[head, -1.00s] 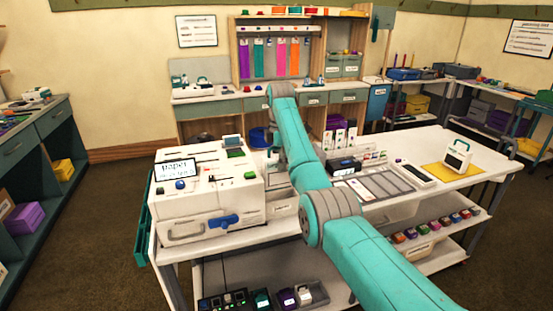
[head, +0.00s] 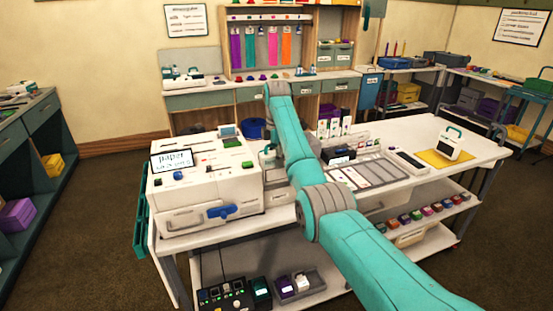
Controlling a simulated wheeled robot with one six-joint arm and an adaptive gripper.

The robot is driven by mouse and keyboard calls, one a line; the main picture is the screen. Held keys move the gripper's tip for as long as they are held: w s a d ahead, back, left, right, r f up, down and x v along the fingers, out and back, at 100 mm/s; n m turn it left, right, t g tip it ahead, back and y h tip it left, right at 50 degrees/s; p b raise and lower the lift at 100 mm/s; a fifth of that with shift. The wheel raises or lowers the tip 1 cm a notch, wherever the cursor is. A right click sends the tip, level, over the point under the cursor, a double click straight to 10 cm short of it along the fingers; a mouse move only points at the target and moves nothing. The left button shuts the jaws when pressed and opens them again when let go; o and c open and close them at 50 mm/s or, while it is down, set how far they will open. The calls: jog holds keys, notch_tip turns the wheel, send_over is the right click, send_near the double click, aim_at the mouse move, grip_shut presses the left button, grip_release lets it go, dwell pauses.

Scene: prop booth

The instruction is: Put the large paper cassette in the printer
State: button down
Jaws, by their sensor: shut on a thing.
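The printer (head: 240,183) is a large white machine on the left end of the white table. Its tilted screen (head: 171,161) reads "paper", with a smaller line below that I cannot read. Its lower front has a grey handle and a blue latch (head: 221,211). My teal arm crosses the middle of the view, just right of the printer, and its far end bends down behind the forearm. My gripper is hidden there, so I cannot see its fingers or anything in them. I cannot pick out the large paper cassette with certainty.
A grey tray (head: 345,183) with long slots lies right of my arm, near upright white boxes (head: 334,128). Coloured cartridges (head: 417,215) line the lower shelf. A black control box (head: 226,296) sits low in front.

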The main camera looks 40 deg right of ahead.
aim_at(277, 176)
jog(key=shift+f, duration=0.35)
jog(key=shift+f, duration=3.3)
jog(key=shift+f, duration=0.25)
jog(key=c, duration=0.6)
grip_release()
notch_tip(277, 176, up, 8)
jog(key=shift+f, duration=0.25)
